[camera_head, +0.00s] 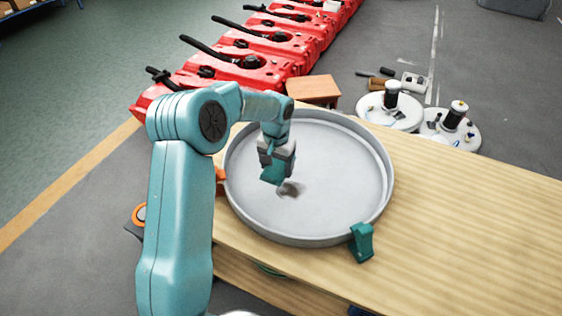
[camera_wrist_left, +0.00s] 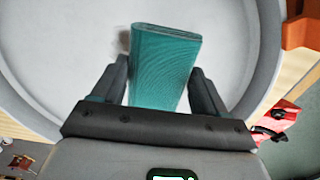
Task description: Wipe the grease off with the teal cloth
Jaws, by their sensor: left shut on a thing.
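The round grey pan (camera_head: 340,222) lies on the wooden table. A dark grease smudge (camera_head: 291,189) marks its pale floor, left of the middle. My left gripper (camera_head: 276,160) is over the pan, pointing down, shut on the teal cloth (camera_head: 271,177). The cloth is a folded pad just left of and above the smudge in the head view; I cannot tell if it touches the pan floor. In the left wrist view the cloth (camera_wrist_left: 163,60) sticks out between the two dark fingers, and it hides much of the pan floor beyond. My right gripper is not in view.
A teal clamp-like piece (camera_head: 362,242) sits at the pan's front right rim, and an orange one (camera_head: 220,176) at its left. The wooden table (camera_head: 470,215) is clear to the right. Red tanks (camera_head: 240,68) and white round lids (camera_head: 389,110) stand beyond.

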